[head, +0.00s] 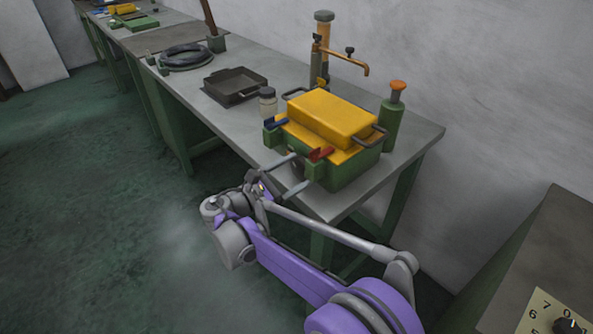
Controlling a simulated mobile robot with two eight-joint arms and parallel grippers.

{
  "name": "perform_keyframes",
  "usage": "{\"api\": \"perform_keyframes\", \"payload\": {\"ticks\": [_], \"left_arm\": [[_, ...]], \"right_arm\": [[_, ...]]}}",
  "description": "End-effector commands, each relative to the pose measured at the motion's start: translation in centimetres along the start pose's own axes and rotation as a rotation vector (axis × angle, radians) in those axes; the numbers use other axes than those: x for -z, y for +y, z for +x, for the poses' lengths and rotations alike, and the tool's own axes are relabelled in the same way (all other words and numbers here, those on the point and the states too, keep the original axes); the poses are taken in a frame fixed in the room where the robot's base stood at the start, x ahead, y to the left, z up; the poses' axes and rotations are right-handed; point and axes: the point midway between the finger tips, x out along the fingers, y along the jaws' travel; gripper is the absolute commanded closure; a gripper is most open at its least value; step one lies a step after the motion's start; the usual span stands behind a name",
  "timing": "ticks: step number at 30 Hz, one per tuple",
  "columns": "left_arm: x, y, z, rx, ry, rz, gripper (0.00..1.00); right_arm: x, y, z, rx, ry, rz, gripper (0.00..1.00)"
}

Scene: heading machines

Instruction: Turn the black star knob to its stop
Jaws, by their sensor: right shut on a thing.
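My right gripper (299,171) is at the near front face of a green box with a yellow lid (330,118), at the bench corner. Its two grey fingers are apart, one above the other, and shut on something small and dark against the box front. That thing is mostly hidden by the fingers; its place fits the black star knob, but its star shape and how far it is turned cannot be seen. A red clamp lever (320,154) is just right of the fingers and a blue one (276,123) is above left. My left gripper is not in view.
A jar (267,103), a black pan (235,86) and a green bottle with an orange top (393,103) stand near the box. A brass tap-like fitting (323,55) rises behind. A cabinet with a numbered dial (545,314) is at lower right. The floor at left is clear.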

Motion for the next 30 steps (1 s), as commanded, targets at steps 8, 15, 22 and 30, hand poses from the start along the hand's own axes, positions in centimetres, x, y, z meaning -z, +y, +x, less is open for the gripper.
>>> {"api": "perform_keyframes", "payload": {"ticks": [8, 15, 22, 30], "left_arm": [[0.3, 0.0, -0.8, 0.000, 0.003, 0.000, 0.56], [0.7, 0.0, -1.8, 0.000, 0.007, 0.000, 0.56], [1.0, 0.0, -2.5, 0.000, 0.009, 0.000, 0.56], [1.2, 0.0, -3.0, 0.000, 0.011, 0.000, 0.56]], "right_arm": [[-0.1, 0.0, 0.0, 0.002, 0.003, 0.101, 0.67], [-0.1, -0.1, 0.0, 0.004, 0.007, 0.277, 0.67], [0.0, -0.1, 0.0, 0.005, 0.011, 0.441, 0.67], [0.1, -0.1, 0.0, 0.005, 0.013, 0.569, 0.67]]}}
